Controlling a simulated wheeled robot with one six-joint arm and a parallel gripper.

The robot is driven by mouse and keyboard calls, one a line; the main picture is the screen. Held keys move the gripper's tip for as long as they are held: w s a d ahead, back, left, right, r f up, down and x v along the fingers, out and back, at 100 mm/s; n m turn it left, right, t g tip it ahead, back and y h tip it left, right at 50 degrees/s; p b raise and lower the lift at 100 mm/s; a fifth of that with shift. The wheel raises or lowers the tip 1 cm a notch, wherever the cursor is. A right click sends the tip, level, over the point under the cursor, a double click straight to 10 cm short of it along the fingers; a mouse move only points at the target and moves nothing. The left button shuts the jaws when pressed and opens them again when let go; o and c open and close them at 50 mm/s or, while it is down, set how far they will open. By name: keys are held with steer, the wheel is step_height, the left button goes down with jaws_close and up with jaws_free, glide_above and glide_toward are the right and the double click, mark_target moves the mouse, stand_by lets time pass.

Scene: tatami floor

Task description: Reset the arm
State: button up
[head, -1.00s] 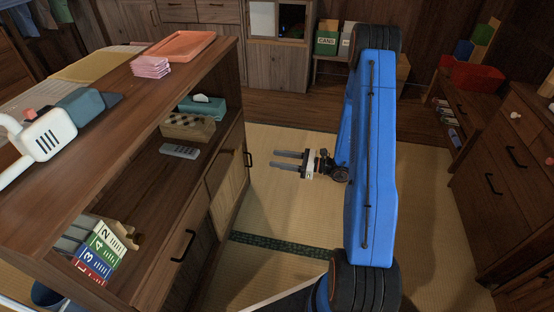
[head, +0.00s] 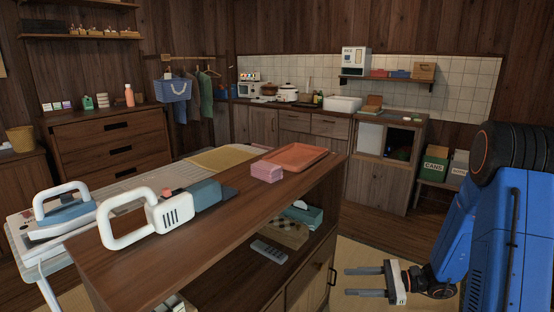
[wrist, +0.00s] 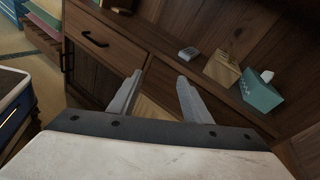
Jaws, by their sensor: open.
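My gripper (head: 366,281) is at the lower right of the head view, in front of the cabinet's right side. Its two grey fingers point left, apart and empty. My blue arm is folded at the right edge. In the wrist view the open fingers (wrist: 158,95) point toward the wooden cabinet (wrist: 190,70), with nothing between them. The cabinet's drawer and shelf lie beyond the fingertips. I cannot tell how far the fingertips are from the cabinet front.
The cabinet top (head: 230,215) holds a white-handled device (head: 150,215), a pink stack (head: 267,171) and an orange tray (head: 295,157). Its shelf holds a remote (head: 269,251) and a teal tissue box (head: 303,213).

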steer(key=s+a+r+n+g+h, duration=0.25)
steer(key=s+r+n+h, duration=0.2)
steer(key=s, duration=0.35)
steer(key=s+a+r+n+g+h, duration=0.25)
steer(key=s+r+n, duration=0.3)
steer(key=s, duration=0.35)
steer(key=s+d+r+n+t+h, duration=0.6)
steer(key=s+d+r+n+h, duration=0.1)
steer(key=s+d+r+h, duration=0.1)
steer(key=s+d, duration=0.1)
steer(key=s, duration=0.1)
steer(key=shift+s+r, duration=0.35)
steer(key=shift+s, duration=0.05)
